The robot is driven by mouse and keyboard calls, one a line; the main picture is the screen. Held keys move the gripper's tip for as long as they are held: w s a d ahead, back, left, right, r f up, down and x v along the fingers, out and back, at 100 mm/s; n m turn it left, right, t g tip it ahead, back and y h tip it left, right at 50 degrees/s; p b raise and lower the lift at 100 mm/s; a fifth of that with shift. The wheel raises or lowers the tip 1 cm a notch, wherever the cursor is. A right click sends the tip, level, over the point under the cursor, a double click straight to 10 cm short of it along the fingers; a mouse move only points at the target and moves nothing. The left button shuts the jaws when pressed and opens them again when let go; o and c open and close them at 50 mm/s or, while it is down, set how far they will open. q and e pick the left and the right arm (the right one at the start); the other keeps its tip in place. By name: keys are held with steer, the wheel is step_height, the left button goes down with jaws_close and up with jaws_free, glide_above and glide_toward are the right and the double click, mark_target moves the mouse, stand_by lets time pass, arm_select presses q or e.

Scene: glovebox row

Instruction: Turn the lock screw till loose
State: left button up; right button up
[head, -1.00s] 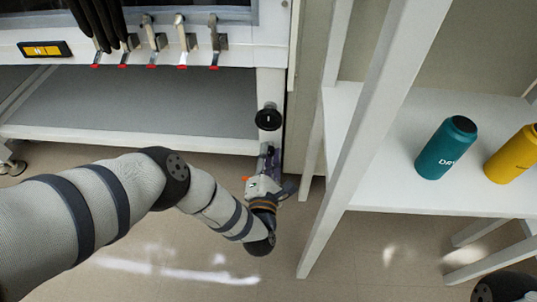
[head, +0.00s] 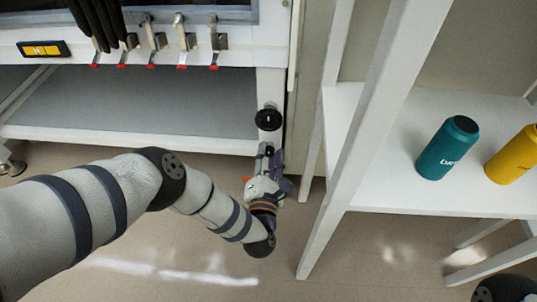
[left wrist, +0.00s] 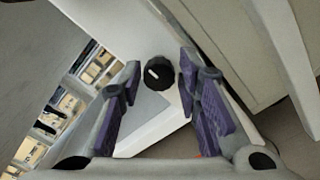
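The lock screw is a black round knob (head: 268,118) with a short pale mark, on the white post at the right end of the frame. It also shows in the left wrist view as the knob (left wrist: 158,72). My left gripper (head: 270,154) is just below the knob in the head view, pointing up at it. In the left wrist view the purple-padded fingers (left wrist: 159,76) are spread, with the knob framed between their tips. The gap along the viewing direction is hard to judge; I see no clear contact. My right gripper is out of view.
A white shelf (head: 390,190) with a teal bottle (head: 447,150) and a yellow bottle (head: 514,157) stands to the right. Its upright leg (head: 350,160) is close beside the left gripper. Several red-tipped latches (head: 183,45) and black gloves (head: 100,22) are at upper left.

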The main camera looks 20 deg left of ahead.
arm_select(q)
steer(key=v, duration=1.2)
stand_by(0.4)
